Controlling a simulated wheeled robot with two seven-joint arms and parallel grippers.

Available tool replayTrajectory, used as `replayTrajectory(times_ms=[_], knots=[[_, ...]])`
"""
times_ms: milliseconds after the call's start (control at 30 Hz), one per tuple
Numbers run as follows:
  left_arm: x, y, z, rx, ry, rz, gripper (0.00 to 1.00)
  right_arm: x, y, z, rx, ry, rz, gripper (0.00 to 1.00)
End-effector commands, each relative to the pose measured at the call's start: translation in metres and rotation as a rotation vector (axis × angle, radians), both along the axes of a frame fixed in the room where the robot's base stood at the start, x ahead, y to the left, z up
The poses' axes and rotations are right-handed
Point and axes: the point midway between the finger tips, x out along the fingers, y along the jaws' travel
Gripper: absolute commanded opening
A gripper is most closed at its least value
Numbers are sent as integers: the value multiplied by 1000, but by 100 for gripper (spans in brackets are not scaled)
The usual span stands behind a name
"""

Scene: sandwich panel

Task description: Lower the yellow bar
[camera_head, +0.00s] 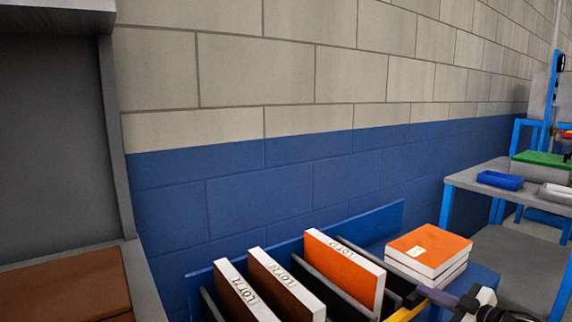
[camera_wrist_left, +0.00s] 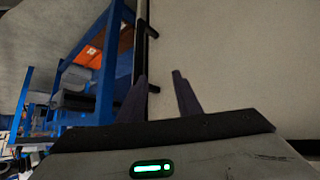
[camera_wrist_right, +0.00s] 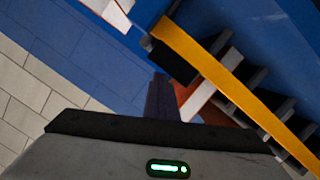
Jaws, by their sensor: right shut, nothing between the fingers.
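The yellow bar (camera_head: 405,313) shows at the bottom edge of the head view, in front of the blue rack of panels; most of it is cut off. In the right wrist view the yellow bar (camera_wrist_right: 232,88) runs diagonally across the slots, with a black block under its upper end. My right gripper (camera_head: 430,294) is shut and empty, its fingertips close to the bar at the rack's right side. Its fingers (camera_wrist_right: 158,80) point toward the black block; I cannot tell whether they touch. My left gripper (camera_wrist_left: 160,77) is open and empty, and is outside the head view.
The blue rack (camera_head: 375,228) holds upright brown and orange panels with lot labels (camera_head: 342,262). A stack of orange-topped panels (camera_head: 428,250) lies to their right. A grey table (camera_head: 473,178) with a blue tray (camera_head: 500,180) stands at right. A grey cabinet (camera_head: 120,150) stands at left.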

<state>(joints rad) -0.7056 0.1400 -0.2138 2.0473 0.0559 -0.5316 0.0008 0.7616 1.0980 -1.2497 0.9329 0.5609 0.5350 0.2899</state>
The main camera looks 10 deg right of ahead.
Motion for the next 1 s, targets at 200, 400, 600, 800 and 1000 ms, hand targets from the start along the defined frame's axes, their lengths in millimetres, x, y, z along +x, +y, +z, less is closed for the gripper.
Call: replayTrajectory(times_ms=[200, 400, 600, 800, 1000], knots=[[-1, 0, -1, 0, 1, 0, 31, -5, 0, -17, -13, 33, -5, 0], [0, 1, -1, 0, -3, 1, 31, -4, 1, -18, -13, 33, -3, 0], [2, 1, 1, 1, -6, 1, 31, -4, 2, -17, -13, 32, -2, 0], [2, 1, 19, 5, -6, 0, 31, -3, 4, 6, -11, 25, 2, 0], [4, 3, 46, 18, -10, -2, 31, -3, 5, 50, -7, 5, 6, 0]])
